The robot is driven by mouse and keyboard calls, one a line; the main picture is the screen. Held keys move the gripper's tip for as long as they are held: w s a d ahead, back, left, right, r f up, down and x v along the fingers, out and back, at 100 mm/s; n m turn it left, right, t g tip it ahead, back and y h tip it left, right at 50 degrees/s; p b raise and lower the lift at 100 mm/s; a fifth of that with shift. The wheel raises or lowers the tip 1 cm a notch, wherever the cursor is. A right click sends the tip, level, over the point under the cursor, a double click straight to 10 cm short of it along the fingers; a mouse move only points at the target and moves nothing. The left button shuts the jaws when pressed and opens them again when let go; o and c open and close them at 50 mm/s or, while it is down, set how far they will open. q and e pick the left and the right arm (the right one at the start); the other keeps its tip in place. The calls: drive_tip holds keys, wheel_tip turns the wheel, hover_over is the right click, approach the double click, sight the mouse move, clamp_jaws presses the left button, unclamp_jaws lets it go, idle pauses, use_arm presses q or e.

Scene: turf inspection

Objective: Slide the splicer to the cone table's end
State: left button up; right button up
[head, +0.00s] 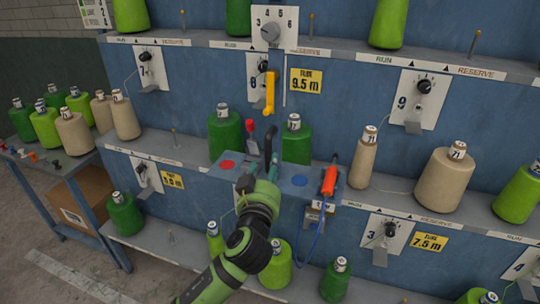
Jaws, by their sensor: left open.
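The splicer looks like the blue-grey carriage (285,184) with a red disc, a blue disc and an orange-red hand tool (330,178) at its right end. It stands out from the creel at mid-height, in the middle of the view. My left gripper (259,166) is open over the carriage, between the two discs. A dark upright bar and a teal part show close to its fingers; I cannot tell whether they touch. My gripper and wrist hide part of the carriage front. The cone table (78,166) stands at the far left. My right gripper is not in view.
Green and beige cones, such as the large beige cone (446,180), stand on the creel shelves. Several cones crowd the cone table's top. A blue cord (318,238) hangs below the carriage. A yellow handle (270,92) hangs above. A cardboard box (83,203) sits under the table.

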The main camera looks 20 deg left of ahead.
sight(270, 157)
use_arm(q)
drive_tip(key=w, duration=0.1)
drive_tip(key=w+p, duration=0.1)
drive_tip(key=w, duration=0.1)
drive_tip(key=w+a, duration=0.1)
drive_tip(key=w, duration=0.1)
drive_tip(key=shift+p, duration=0.3)
drive_tip(key=shift+w+f, duration=0.1)
drive_tip(key=shift+w, duration=0.6)
clamp_jaws()
